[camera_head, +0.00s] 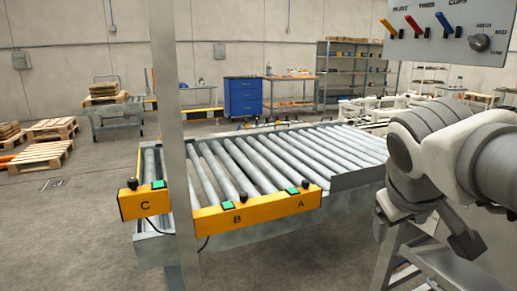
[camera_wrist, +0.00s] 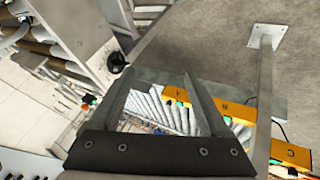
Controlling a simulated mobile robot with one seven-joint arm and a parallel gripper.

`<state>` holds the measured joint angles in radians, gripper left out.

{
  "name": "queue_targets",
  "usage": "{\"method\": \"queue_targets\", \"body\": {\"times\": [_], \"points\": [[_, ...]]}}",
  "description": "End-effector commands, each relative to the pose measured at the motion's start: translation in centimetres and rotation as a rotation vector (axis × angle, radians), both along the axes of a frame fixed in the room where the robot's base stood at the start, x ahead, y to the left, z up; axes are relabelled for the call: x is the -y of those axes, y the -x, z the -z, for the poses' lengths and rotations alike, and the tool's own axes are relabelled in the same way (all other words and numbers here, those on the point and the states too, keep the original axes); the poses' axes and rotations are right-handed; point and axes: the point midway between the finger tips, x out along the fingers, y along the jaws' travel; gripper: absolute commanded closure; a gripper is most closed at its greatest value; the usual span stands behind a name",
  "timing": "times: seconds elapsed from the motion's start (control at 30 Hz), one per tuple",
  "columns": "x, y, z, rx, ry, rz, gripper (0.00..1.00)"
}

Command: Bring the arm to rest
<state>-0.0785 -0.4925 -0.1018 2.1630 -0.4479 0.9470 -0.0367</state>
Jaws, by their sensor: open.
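My arm (camera_head: 450,160) is folded at the right side of the head view, beside the roller conveyor. My gripper (camera_wrist: 158,75) shows in the wrist view with its two fingers apart and nothing between them. Its view past the fingers is tilted and takes in the rollers, the orange conveyor panels and the floor. In the head view the fingers are hard to make out at the end of the arm.
The roller conveyor (camera_head: 262,160) fills the middle, with orange panels marked C (camera_head: 144,202), B and A (camera_head: 258,210). A grey post (camera_head: 172,120) stands in front. A control panel (camera_head: 447,30) with yellow, red and blue levers hangs upper right. Floor is clear at lower left.

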Motion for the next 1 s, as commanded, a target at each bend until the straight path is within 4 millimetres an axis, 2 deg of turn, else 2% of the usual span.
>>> {"method": "queue_targets", "body": {"times": [0.03, 0.1, 0.3, 0.37, 0.57, 0.8, 1.0], "points": [[-1.6, 1.8, 1.6, 0.0, -0.073, 0.007, 0.2], [-3.8, 4.0, 3.9, -0.006, -0.173, 0.02, 0.2], [-9.1, 9.2, 9.3, -0.019, -0.418, 0.075, 0.2], [-9.1, 9.0, 6.8, -0.02, -0.42, 0.075, 0.2], [-9.0, 8.9, 2.4, -0.023, -0.417, 0.073, 0.2], [-9.0, 8.9, -3.8, -0.023, -0.415, 0.073, 0.2], [-9.0, 8.9, -7.7, -0.023, -0.415, 0.072, 0.2]]}}
